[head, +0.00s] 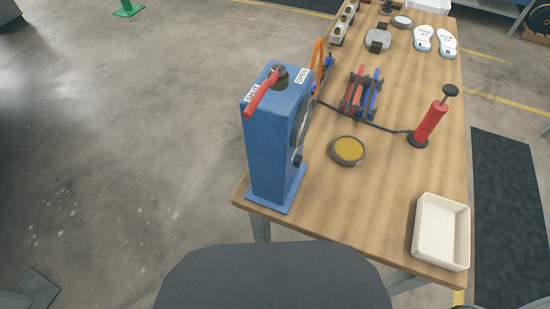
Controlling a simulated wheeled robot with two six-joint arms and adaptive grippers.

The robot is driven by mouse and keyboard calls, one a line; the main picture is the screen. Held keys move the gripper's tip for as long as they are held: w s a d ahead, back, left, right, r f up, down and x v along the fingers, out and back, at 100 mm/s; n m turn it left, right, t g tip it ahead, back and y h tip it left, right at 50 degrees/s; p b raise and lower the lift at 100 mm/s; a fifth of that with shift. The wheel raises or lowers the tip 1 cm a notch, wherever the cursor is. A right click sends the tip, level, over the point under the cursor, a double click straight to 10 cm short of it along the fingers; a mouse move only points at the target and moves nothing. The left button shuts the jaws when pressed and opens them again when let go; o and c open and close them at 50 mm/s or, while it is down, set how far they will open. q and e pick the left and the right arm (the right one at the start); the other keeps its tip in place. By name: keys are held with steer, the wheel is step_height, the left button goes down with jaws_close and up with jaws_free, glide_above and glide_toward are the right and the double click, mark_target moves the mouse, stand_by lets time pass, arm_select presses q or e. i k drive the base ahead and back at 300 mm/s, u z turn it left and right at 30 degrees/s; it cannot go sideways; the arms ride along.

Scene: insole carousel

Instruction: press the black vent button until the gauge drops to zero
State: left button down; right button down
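A tall blue box (270,150) stands upright on the near left corner of the table. A round gauge (303,122) is on its right face, seen almost edge-on, so its reading cannot be told. A small black knob, apparently the vent button (298,161), sticks out below the gauge. A red lever (262,95) on top points toward the SHUT label (252,93); the OPEN label (302,75) is at the other side. Neither of my grippers is in view.
A red hand pump (429,124) stands on the wooden table (375,205), with a black hose (365,121) running left from it. A yellow-topped disc (348,151), a white tray (442,232), a rack of red and blue tools (361,95) and two insoles (435,40) also lie there.

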mark_target(297, 163)
steer(key=u, duration=2.05)
steer(key=k, duration=2.4)
steer(key=z, duration=1.7)
steer(key=i, duration=1)
steer(key=z, duration=0.05)
